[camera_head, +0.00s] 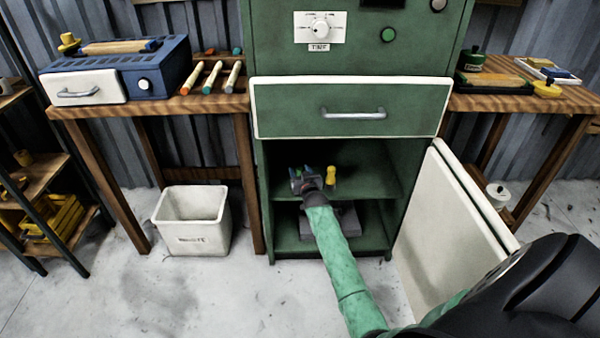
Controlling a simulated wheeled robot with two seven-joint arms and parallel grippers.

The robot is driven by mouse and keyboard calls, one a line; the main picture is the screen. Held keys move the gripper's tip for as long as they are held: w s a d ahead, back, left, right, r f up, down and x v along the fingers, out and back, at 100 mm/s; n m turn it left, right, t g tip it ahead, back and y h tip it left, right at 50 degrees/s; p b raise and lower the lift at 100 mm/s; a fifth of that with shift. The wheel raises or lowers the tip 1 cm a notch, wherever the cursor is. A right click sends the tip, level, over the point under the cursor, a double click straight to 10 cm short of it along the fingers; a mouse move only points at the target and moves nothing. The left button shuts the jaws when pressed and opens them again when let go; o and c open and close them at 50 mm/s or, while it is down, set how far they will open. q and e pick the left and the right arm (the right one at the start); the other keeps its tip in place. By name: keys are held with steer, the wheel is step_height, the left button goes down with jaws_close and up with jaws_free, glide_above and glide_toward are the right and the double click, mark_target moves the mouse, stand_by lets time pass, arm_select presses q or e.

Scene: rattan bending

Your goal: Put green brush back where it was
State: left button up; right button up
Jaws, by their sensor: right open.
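My right gripper (312,183) reaches into the upper shelf space of the open green cabinet (262,185). It is open, and its fingers are small and partly hidden by my wrist. A small yellow object (331,175) stands just right of it on the shelf. On the left table, three brush-like sticks lie side by side: one with an orange end (186,89), one with a green-teal end (207,82) and one with a pale end (232,78). The green-ended one is the likely green brush. I see no brush clearly in my gripper. My left gripper is out of view.
The cabinet's white door (445,225) stands open at the right, beside my right arm. A closed drawer (350,108) is above the opening. A blue box (165,65) sits on the left table. A white bin (192,220) stands on the floor, which is otherwise mostly clear.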

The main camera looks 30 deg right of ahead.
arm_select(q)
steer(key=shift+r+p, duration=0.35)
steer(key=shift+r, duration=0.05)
arm_select(e)
steer(key=v, duration=1.1)
steer(key=shift+s, duration=0.4)
steer(key=s+a+f+n+g+y, duration=0.1)
steer(key=s+a+f+g+y, duration=0.1)
steer(key=s+a+f, duration=0.75)
steer(key=s+a+f+n+g+y, duration=0.25)
steer(key=s+a+f, duration=0.4)
steer(key=a, duration=0.55)
steer(key=s+a+f+n+g+y, duration=0.1)
steer(key=s+a+f+g+y, duration=0.15)
steer(key=s+a+f, duration=0.65)
steer(key=s+a+f+g+y, duration=0.2)
steer(key=s+a, duration=1.1)
steer(key=s, duration=0.2)
steer(key=shift+s+f+n, duration=0.3)
steer(key=shift+s+n, duration=0.05)
steer(key=shift+n, duration=0.1)
